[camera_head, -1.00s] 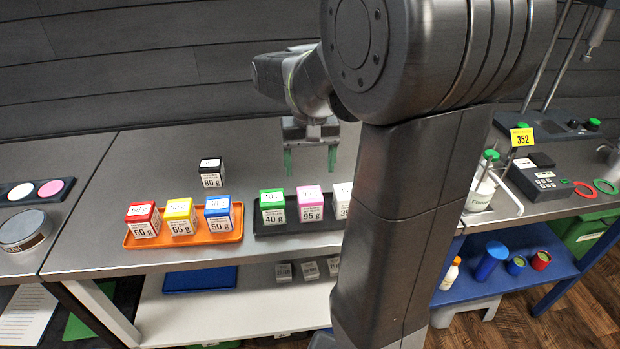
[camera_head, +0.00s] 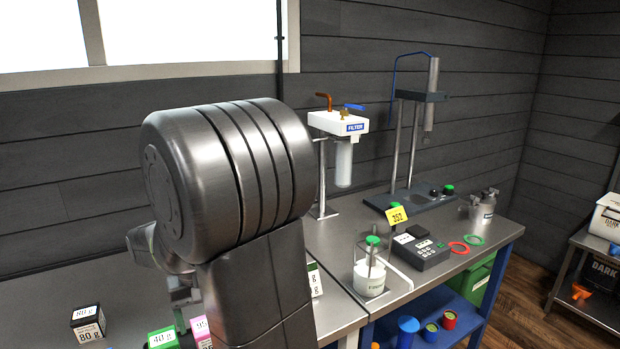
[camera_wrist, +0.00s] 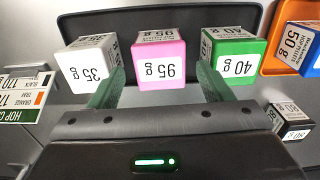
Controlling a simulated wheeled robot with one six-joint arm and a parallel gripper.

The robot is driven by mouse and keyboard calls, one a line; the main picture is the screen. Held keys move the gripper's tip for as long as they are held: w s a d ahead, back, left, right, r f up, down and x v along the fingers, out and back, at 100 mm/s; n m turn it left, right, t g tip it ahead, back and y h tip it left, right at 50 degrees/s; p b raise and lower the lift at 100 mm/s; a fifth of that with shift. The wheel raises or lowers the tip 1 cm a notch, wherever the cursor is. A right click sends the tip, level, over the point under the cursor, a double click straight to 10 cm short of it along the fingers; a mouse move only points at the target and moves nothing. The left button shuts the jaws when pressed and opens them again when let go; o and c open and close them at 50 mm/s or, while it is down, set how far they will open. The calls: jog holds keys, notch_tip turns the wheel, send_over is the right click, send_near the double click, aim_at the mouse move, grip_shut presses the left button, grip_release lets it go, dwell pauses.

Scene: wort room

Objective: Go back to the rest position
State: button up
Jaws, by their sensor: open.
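Beyond the fingers a white 35 g box (camera_wrist: 90,64), a pink 95 g box (camera_wrist: 159,60) and a green 40 g box (camera_wrist: 229,62) stand in a row on a black tray (camera_wrist: 190,17). In the head view my gripper (camera_head: 183,308) is mostly hidden behind my arm, low at the left. The green box (camera_head: 163,339) and pink box (camera_head: 201,328) show there only in part.
An orange tray with a blue 50 g box (camera_wrist: 301,46) is at the wrist view's right. A white filter unit (camera_head: 338,123), a glass jar (camera_head: 370,276) and a control box (camera_head: 421,249) stand further right.

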notch_tip(320, 180, down, 6)
jog(key=shift+r+b, duration=0.25)
jog(key=shift+b, duration=0.05)
jog(key=shift+r, duration=1.9)
